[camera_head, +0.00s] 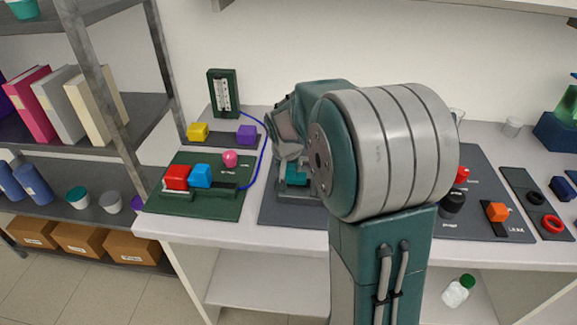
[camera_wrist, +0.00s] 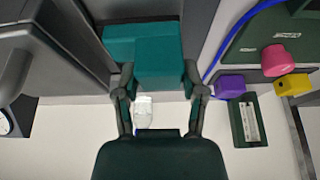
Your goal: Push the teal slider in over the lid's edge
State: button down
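The teal slider (camera_wrist: 160,62) shows in the wrist view as a teal block between my two fingertips, with a wider teal part behind it to the left. My gripper (camera_wrist: 160,75) has one finger against each side of it, with no clear gap. In the head view a bit of teal (camera_head: 297,176) shows below my gripper (camera_head: 290,160), low over a dark grey mat (camera_head: 275,212). My arm hides most of this spot. I cannot make out the lid or its edge for certain.
Left of the arm is a green board (camera_head: 200,208) with a red block (camera_head: 177,176), a blue block (camera_head: 201,176) and a pink knob (camera_head: 230,158). A blue cable runs beside it. Yellow and purple blocks stand behind. More mats with small parts lie right of the arm.

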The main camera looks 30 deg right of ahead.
jog(key=shift+s+d+f, duration=0.1)
jog(key=shift+s+d, duration=0.7)
jog(key=shift+d, duration=0.3)
jog(key=shift+c, duration=1.4)
grip_release()
jog(key=shift+o, duration=0.6)
jog(key=shift+d, duration=0.15)
jog(key=v, duration=1.2)
jog(key=shift+w, duration=0.1)
